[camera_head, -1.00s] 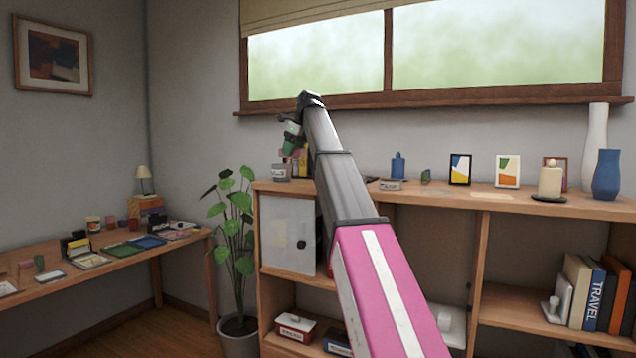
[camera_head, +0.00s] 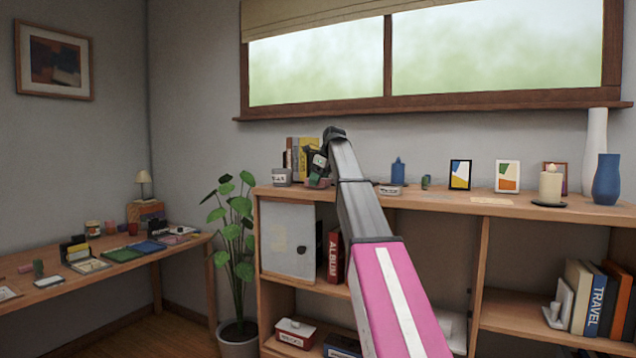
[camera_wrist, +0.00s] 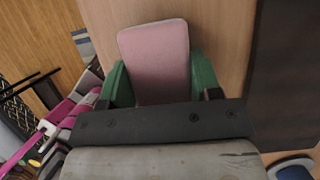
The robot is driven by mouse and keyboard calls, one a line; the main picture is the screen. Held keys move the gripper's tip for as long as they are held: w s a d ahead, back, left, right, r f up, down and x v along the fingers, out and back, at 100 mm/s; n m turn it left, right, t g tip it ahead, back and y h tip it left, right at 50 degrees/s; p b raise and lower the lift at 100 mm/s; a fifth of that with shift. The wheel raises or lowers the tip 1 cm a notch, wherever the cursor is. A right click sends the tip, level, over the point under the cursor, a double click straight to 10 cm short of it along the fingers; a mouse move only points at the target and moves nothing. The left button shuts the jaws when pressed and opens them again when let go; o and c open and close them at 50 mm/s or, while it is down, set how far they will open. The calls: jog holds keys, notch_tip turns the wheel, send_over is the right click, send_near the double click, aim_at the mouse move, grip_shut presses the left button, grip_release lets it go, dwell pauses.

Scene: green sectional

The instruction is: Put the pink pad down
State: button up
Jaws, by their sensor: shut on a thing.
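The pink pad (camera_wrist: 155,55) is a flat, rounded block between the two green fingers of my gripper (camera_wrist: 162,82) in the wrist view. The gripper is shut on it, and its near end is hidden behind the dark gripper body. A light wooden surface shows behind the pad; I cannot tell whether the pad touches it. In the head view my gripper (camera_head: 317,180) is low over the left part of the wooden shelf top (camera_head: 450,198). The pad is too small and covered there to make out clearly.
Upright books (camera_head: 302,158) and a grey labelled pot (camera_head: 281,177) stand left of my gripper. A labelled tin (camera_head: 390,190) and a blue bottle (camera_head: 398,171) stand to its right. Picture frames, a candle (camera_head: 550,184) and vases are farther right. A plant (camera_head: 236,230) stands left of the shelf.

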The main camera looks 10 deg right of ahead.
jog(key=shift+f, duration=0.3)
jog(key=shift+f, duration=0.15)
jog(key=o, duration=0.8)
jog(key=v, duration=1)
jog(key=shift+s+d+r, duration=0.1)
jog(key=shift+d+r, duration=0.05)
jog(key=shift+r, duration=0.2)
